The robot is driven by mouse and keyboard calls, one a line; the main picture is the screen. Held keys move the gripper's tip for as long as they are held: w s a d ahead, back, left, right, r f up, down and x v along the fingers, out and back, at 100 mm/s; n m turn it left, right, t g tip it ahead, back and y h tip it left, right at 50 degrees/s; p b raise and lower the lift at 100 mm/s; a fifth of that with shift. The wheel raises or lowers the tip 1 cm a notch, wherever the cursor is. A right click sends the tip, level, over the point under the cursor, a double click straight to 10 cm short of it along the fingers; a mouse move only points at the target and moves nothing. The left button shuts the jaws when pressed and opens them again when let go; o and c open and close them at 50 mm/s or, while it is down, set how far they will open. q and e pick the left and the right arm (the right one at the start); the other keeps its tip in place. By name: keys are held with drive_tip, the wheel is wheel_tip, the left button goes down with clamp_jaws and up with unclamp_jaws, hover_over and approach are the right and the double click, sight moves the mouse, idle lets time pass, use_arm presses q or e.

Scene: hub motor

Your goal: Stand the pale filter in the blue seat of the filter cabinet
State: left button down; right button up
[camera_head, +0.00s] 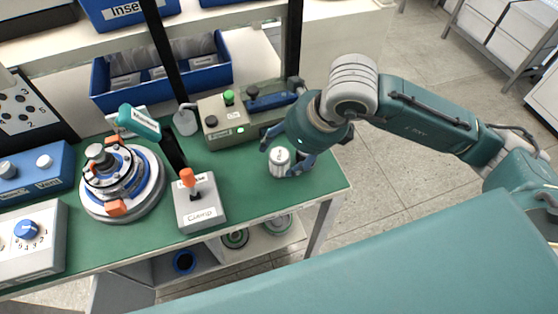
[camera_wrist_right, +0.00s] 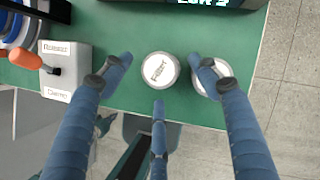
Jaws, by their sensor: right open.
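A pale round can with dark print (camera_head: 279,162), which looks like the pale filter, stands upright on the green bench near its right end. Its round top (camera_wrist_right: 160,69) shows in the right wrist view. My right gripper (camera_head: 283,150) is open, its fingers spread around the can, with gaps at both sides in the wrist view. A blue ring (camera_head: 183,262) shows in the open space under the bench; I cannot tell if it is the cabinet's blue seat. My left gripper is not in view.
A second pale round top (camera_wrist_right: 208,76) is close by, partly covered by my right-hand finger in the wrist view. A clamp box with an orange lever (camera_head: 200,205), a box with a green button (camera_head: 222,122) and a hub motor (camera_head: 122,182) stand on the green bench (camera_head: 250,200).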

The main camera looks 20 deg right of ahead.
sight(279, 156)
drive_tip(key=x, duration=0.2)
drive_tip(key=shift+w+f, duration=0.1)
drive_tip(key=shift+f, duration=0.15)
drive_tip(key=c, duration=0.7)
clamp_jaws()
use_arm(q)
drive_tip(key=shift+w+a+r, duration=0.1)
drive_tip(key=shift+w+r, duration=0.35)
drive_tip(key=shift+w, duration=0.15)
